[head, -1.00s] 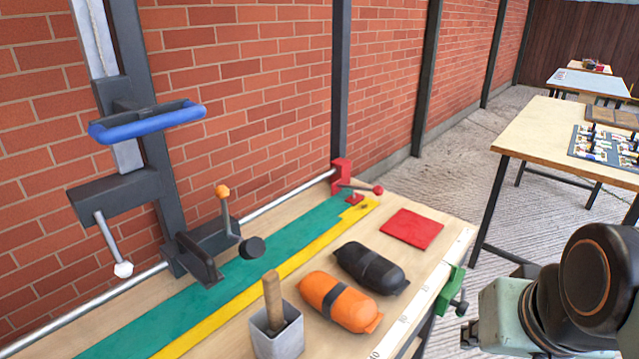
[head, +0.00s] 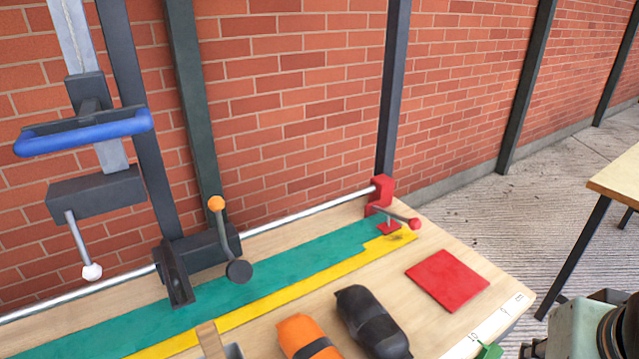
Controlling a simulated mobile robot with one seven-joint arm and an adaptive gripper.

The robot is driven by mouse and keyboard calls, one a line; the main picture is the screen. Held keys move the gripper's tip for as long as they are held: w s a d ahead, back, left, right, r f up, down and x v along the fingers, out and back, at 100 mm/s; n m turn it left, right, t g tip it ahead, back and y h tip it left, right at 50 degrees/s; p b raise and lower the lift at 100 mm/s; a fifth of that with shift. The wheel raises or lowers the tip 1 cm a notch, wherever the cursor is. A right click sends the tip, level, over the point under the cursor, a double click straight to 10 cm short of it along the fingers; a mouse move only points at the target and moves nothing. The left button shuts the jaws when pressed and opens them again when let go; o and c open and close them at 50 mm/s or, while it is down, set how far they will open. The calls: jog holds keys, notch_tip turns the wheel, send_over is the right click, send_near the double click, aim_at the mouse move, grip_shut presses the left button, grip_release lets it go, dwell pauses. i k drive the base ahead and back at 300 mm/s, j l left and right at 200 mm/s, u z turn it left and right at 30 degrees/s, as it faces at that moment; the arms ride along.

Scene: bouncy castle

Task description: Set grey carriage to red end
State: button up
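The dark grey carriage (head: 207,252) sits on a horizontal metal rail (head: 310,211) along the back of the bench. It carries a lever with an orange knob (head: 216,203) standing up and a round black knob (head: 239,271) at its front. The red end block (head: 381,192) is at the rail's right end, with a red-knobbed lever (head: 413,223). A clear stretch of rail lies between carriage and red block. My gripper is out of view; only a part of my arm (head: 575,330) shows at the lower right.
A dark upright post with a blue handle (head: 85,132) and a hanging white-tipped rod (head: 90,271) stands left of the carriage. Green (head: 300,258) and yellow (head: 290,300) strips run along the bench. Orange (head: 307,338) and black (head: 370,322) bags and a red square (head: 447,280) lie in front.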

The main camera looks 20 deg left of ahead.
aim_at(174, 261)
jog(key=u, duration=1.1)
